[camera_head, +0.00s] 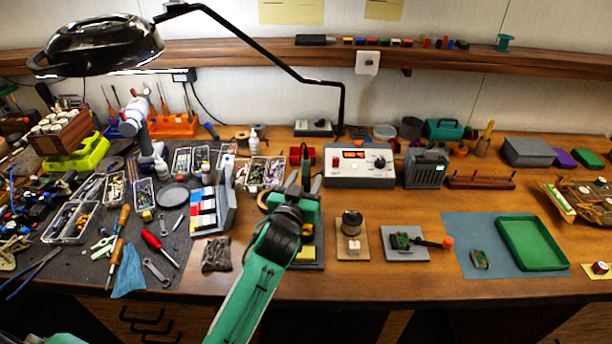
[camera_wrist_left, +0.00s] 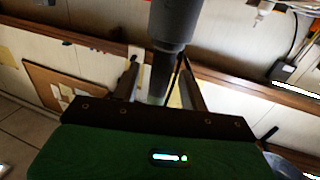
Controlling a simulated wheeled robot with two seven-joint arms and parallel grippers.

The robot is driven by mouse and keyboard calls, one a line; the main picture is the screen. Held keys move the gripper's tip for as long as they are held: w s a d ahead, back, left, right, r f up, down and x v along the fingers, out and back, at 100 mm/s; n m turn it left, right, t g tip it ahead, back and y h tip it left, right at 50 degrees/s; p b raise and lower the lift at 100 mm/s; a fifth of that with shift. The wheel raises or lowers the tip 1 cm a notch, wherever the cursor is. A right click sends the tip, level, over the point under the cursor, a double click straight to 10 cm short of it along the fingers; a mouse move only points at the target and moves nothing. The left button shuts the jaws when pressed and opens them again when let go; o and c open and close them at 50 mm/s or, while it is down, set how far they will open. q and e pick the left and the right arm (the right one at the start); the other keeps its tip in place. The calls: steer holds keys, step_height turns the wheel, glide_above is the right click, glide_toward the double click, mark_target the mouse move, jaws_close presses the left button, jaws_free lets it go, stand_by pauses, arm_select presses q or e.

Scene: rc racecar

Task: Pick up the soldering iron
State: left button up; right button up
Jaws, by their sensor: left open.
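My left gripper (camera_head: 304,180) reaches over the middle of the bench, its fingers pointing towards the back wall. It is open. Below it is a dark stand with a yellow sponge (camera_head: 307,253), mostly hidden by my wrist. In the left wrist view a dark grey cylinder (camera_wrist_left: 175,22), which looks like the soldering iron's handle, comes down from the top edge towards the gap between the open fingers (camera_wrist_left: 163,80). I cannot tell whether a finger touches it. In the head view the iron is not clearly separable from my gripper. My right gripper is not in view.
A white station with a red display (camera_head: 360,167) stands just right of my gripper. A colour-striped box (camera_head: 210,208) stands at its left. A brass-wool pot (camera_head: 352,222) and a grey pad (camera_head: 405,252) lie to the right. A black lamp (camera_head: 100,45) overhangs the left.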

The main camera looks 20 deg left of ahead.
arm_select(q)
steer(key=shift+w, duration=0.5)
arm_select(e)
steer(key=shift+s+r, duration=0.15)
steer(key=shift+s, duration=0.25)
arm_select(q)
jaws_close()
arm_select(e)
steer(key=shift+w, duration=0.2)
arm_select(q)
step_height(320, 180, up, 20)
steer(key=b, duration=0.1)
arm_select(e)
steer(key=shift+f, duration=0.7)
